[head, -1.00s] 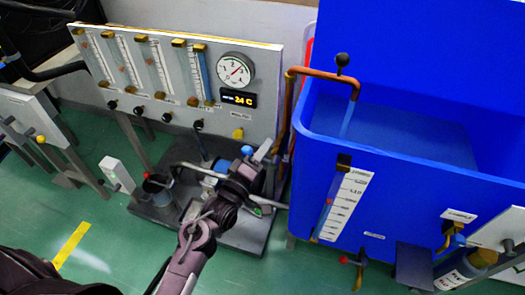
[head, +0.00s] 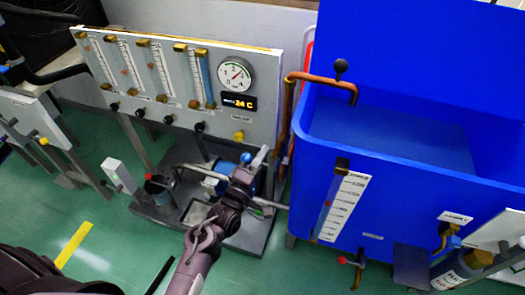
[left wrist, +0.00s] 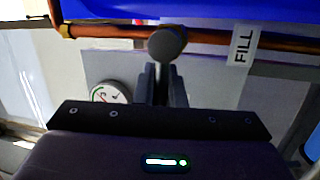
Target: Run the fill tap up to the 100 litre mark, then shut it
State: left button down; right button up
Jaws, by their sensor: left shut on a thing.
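The blue tank (head: 400,200) stands at the right of the head view. Its copper fill pipe (head: 318,77) arches over the rim, and no stream shows below the spout. A white scale (head: 343,207) with a sight tube is on the tank's front; its numbers are too small to read surely. My left gripper (head: 260,162) is beside the pipe's lower run, left of the tank. In the left wrist view, my left gripper (left wrist: 160,85) is shut on the fill tap's handle, whose round grey end (left wrist: 167,43) shows by the FILL label (left wrist: 242,47). The tap's body is mostly hidden.
A panel of flow tubes with a dial gauge (head: 236,75) and a 24 C display (head: 239,102) stands behind my left arm. A pump stands on a grey base (head: 250,235) below it. A red-handled drain valve (head: 352,261) sticks out under the tank.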

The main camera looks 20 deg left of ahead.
pick_arm(q)
jog(key=shift+f+n, duration=0.15)
jog(key=shift+n, duration=0.35)
pick_arm(e)
jog(key=shift+s+f, duration=0.15)
jog(key=shift+s, duration=0.25)
pick_arm(q)
jog(key=c, duration=1.5)
grip_release()
jog(key=v, duration=0.8)
jog(key=shift+d, duration=0.1)
pick_arm(e)
jog(key=shift+s+d, duration=0.1)
